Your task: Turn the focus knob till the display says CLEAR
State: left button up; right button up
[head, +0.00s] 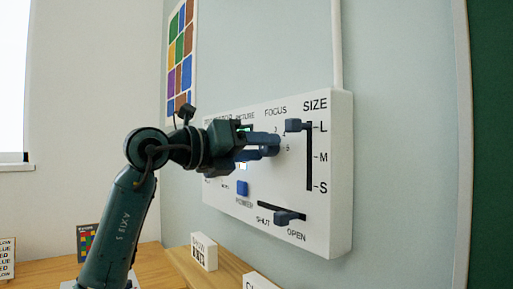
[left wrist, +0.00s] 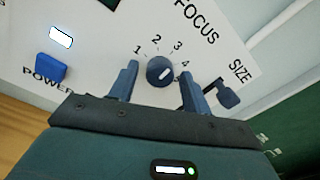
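The dark blue round focus knob (left wrist: 160,71) sits on the white panel under the FOCUS label, with numbers around it. A pale mark shows on its lower right part; I cannot tell exactly which number it points at. My left gripper (left wrist: 161,73) is open, with one finger on each side of the knob and a gap to it on both sides. In the head view the left gripper (head: 266,146) faces the panel and hides the knob. A greenish display (head: 245,128) under the PICTURE label is mostly covered by the gripper; its text is unreadable. The right gripper is out of view.
The white panel (head: 330,225) also has a blue POWER button (head: 243,188) with a lit window (left wrist: 61,36) above it. The SIZE slider (head: 294,125) stands at L. A wooden table (head: 172,262) lies below.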

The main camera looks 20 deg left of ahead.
pick_arm(q)
jog(key=c, duration=0.9)
jog(key=shift+o, duration=0.2)
jog(key=shift+m, duration=0.4)
jog(key=m, duration=0.3)
jog(key=shift+r+m+p, duration=0.1)
jog(key=shift+m+p, duration=0.2)
jog(key=shift+p, duration=0.1)
jog(key=shift+m, duration=2.1)
jog(key=o, duration=1)
jog(key=shift+s, duration=0.15)
